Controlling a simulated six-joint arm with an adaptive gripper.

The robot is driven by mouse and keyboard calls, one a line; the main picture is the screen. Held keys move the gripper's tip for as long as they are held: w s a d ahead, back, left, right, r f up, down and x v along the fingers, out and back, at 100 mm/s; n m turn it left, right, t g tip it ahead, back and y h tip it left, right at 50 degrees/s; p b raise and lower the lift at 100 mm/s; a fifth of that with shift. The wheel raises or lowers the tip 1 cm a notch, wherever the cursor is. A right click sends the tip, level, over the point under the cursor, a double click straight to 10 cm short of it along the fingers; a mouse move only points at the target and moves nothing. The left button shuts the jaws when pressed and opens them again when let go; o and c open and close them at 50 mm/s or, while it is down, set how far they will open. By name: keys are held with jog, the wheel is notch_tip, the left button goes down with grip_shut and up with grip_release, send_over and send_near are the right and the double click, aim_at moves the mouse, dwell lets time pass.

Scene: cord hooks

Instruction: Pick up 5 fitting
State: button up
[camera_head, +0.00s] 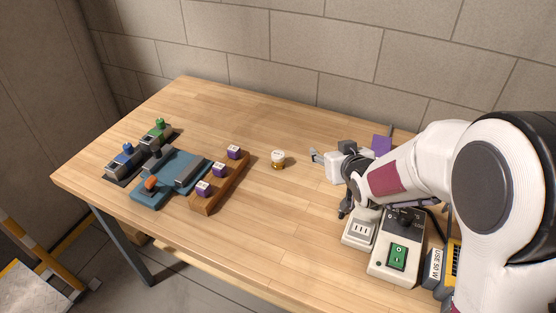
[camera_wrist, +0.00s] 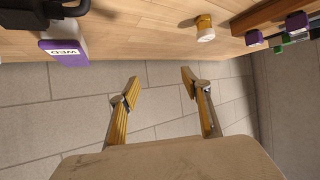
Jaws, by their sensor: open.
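A small brass-coloured fitting with a white top (camera_head: 278,159) stands upright on the table, right of the wooden rack. It also shows in the wrist view (camera_wrist: 205,28), at the top, beyond my right-hand finger. Any number on it is too small to read. My gripper (camera_wrist: 160,85) is open and empty, its two fingers apart with only wall blocks seen between them. It is clear of the fitting. In the head view my arm is at the right of the table, and the fingers are hard to make out there.
A wooden rack (camera_head: 211,204) holds purple-sided labelled blocks (camera_head: 219,169). Left of it are a blue fixture (camera_head: 150,200) and grey devices with blue (camera_head: 127,148) and green knobs. A switch box (camera_head: 397,258) stands by my arm. A purple block marked WED (camera_wrist: 65,52) is nearby.

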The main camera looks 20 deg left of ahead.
aim_at(278, 155)
jog(key=a+f+y, duration=0.1)
jog(key=a+f, duration=0.1)
jog(key=a, duration=0.1)
jog(key=s+a+f+n+y, duration=0.1)
jog(key=a+f, duration=0.2)
jog(key=a, duration=0.1)
jog(key=a+f+y, duration=0.1)
jog(key=a+f, duration=0.1)
jog(key=a, duration=0.1)
jog(key=shift+s+a+f+n+g, duration=0.2)
jog(key=shift+s+a+n+g, duration=0.1)
jog(key=shift+a+n, duration=0.1)
jog(key=shift+x, duration=1.3)
jog(key=shift+a, duration=0.1)
jog(key=shift+x, duration=2.55)
jog(key=shift+a+r, duration=0.1)
jog(key=c, duration=1.3)
